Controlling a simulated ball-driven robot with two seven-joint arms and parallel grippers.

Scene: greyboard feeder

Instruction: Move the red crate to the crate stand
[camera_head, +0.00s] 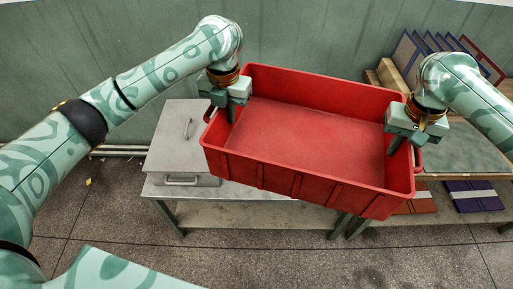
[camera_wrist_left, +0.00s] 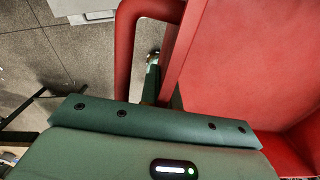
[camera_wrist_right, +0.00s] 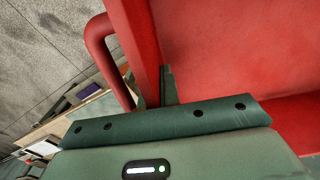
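The red crate (camera_head: 307,128) is empty and hangs between my two grippers in the head view, slightly tilted in the picture. My left gripper (camera_head: 231,113) is shut on its left end wall, beside the handle loop (camera_wrist_left: 131,60). My right gripper (camera_head: 394,148) is shut on its right end wall, beside the other handle loop (camera_wrist_right: 98,45). The crate appears raised above a metal table (camera_head: 245,189) with a lower shelf and hides much of its top. I cannot tell whether this table is the crate stand.
A grey metal box with handles (camera_head: 171,138) stands on the table's left part. At right is a bench (camera_head: 468,150) with upright boards in a wooden rack (camera_head: 385,75). Coloured boards (camera_head: 474,195) lie on its lower shelf. The speckled floor (camera_head: 290,258) in front is clear.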

